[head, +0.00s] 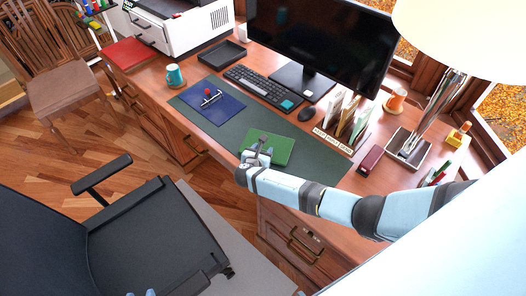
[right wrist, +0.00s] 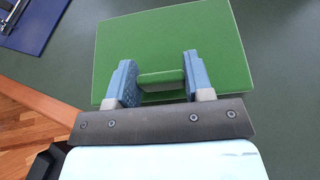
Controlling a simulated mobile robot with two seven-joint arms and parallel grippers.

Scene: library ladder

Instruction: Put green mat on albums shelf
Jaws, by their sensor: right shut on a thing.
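The bright green mat (head: 272,150) lies flat on the dark green desk pad (head: 217,122), near the desk's front edge. It is a thin rectangle with a raised green bar, and it fills the top of the right wrist view (right wrist: 215,35). My right gripper (head: 258,151) reaches in from the right and is shut on that bar, one blue finger on each side (right wrist: 160,78). Only small pale blue tips, perhaps my left gripper (head: 140,293), show at the bottom edge of the head view. No albums shelf can be made out.
A blue clipboard (head: 212,101), keyboard (head: 262,86), mouse (head: 306,114) and monitor (head: 320,45) are on the desk. A letter holder (head: 334,140) and dark red box (head: 370,159) stand right of the mat. A black office chair (head: 150,235) stands in front.

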